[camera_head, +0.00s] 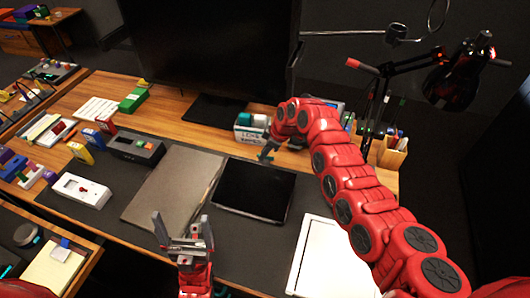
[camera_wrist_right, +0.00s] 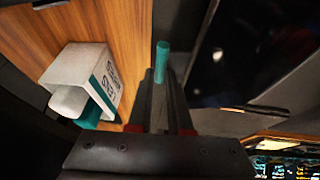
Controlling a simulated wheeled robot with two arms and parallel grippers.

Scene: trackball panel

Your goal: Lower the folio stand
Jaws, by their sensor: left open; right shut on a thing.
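A black tablet-like panel with a glossy face (camera_head: 254,188), which looks like the folio stand, is on the dark desk mat. I cannot tell its tilt. My right gripper (camera_head: 268,153) is at the panel's far edge. In the right wrist view the gripper (camera_wrist_right: 160,100) is shut, with a teal rod-like piece (camera_wrist_right: 162,62) at its fingertips. How that piece joins the panel is hidden. The dark glossy surface (camera_wrist_right: 245,45) fills the right of that view. My left gripper (camera_head: 182,230) is open and empty near the mat's front edge, left of the panel.
A grey flat folder (camera_head: 172,185) lies left of the panel. A white box with teal parts (camera_head: 251,127) stands close behind my right gripper and also shows in the wrist view (camera_wrist_right: 85,80). A monitor (camera_head: 205,50) is behind. A white pad (camera_head: 335,258) lies front right.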

